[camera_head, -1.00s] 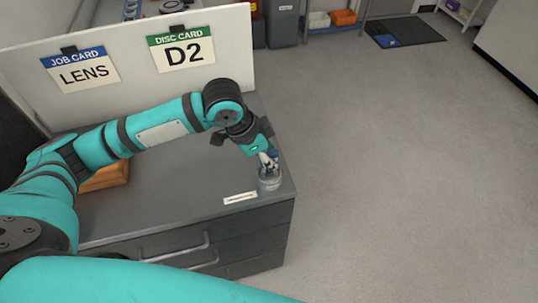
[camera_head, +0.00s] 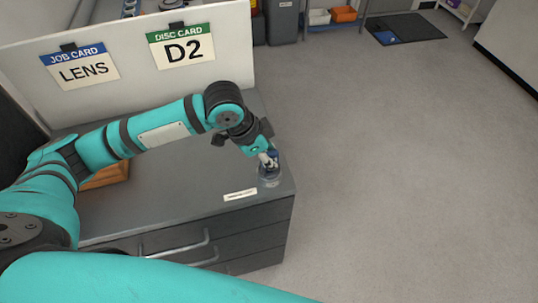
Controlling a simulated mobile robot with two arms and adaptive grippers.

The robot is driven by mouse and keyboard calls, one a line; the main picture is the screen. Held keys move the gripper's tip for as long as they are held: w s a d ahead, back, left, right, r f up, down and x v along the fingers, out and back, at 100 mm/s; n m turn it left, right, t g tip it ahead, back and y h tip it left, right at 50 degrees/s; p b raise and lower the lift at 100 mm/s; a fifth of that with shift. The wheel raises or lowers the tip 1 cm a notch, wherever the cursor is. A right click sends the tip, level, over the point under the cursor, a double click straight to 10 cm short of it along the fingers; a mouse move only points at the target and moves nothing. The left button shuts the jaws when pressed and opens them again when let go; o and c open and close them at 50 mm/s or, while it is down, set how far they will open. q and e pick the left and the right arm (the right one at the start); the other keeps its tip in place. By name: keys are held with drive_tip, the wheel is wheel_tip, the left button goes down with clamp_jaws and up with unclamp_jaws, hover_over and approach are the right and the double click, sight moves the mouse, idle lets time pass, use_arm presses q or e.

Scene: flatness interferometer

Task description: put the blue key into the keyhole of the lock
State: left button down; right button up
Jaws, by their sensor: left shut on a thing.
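My left gripper (camera_head: 267,160) reaches down at the right end of the grey cabinet top. It is shut on a small blue thing (camera_head: 273,154), which looks like the blue key. Right under it stands a small round, glassy grey piece (camera_head: 269,179) on the cabinet top, which may be the lock. The fingers hide part of both, so I cannot tell whether the blue thing is in a keyhole. My right gripper is not in view.
The grey cabinet (camera_head: 180,190) has drawers with bar handles and a small white label (camera_head: 240,195) on top. A white panel (camera_head: 120,40) with two cards stands behind. An orange-brown block (camera_head: 108,175) lies behind my arm.

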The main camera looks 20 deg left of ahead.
use_arm(q)
drive_tip(key=shift+f, duration=0.9)
drive_tip(key=c, duration=1.2)
unclamp_jaws()
drive_tip(key=shift+r, duration=0.15)
drive_tip(key=v, duration=1.2)
